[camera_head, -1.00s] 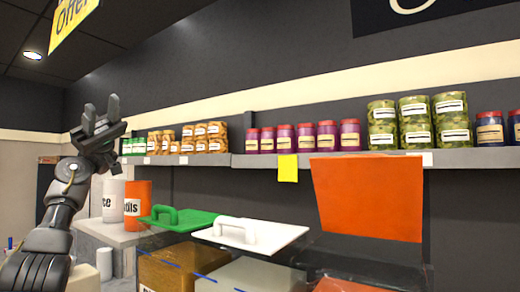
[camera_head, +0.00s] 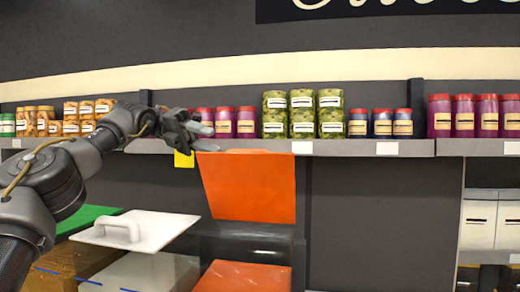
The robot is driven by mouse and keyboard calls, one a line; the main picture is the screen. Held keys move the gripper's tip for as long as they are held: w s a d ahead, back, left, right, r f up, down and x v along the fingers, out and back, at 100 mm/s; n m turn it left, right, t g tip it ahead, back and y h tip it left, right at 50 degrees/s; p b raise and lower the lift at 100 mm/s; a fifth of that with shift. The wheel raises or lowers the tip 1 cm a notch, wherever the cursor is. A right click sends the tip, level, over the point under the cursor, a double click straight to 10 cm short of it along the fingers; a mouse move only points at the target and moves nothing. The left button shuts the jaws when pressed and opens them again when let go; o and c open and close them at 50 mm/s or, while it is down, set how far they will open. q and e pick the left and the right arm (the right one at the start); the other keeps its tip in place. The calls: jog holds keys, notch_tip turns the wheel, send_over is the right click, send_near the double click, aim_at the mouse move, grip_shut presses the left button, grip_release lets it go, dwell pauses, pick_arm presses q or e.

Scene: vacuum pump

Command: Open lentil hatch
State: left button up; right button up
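The orange hatch (camera_head: 248,186) stands raised, its flat face toward me, in the middle of the head view. Below it is a clear bin with orange contents (camera_head: 243,277), and I see no lid lying over that part. No lettering shows on the hatch. My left gripper (camera_head: 207,138) reaches in from the left and points right, by the hatch's upper left corner. Its fingers look apart with nothing between them. I cannot tell whether it touches the hatch. My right gripper is not in view.
A white hatch with a handle (camera_head: 132,230) lies shut on the bin to the left, with a green hatch (camera_head: 88,218) beyond it. A shelf (camera_head: 350,148) with jars runs behind. A yellow tag (camera_head: 184,159) hangs from it.

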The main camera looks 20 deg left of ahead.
aim_at(237, 150)
pick_arm(q)
jog(key=x, duration=1.1)
jog(key=shift+a, duration=0.1)
jog(key=shift+c, duration=0.4)
grip_shut()
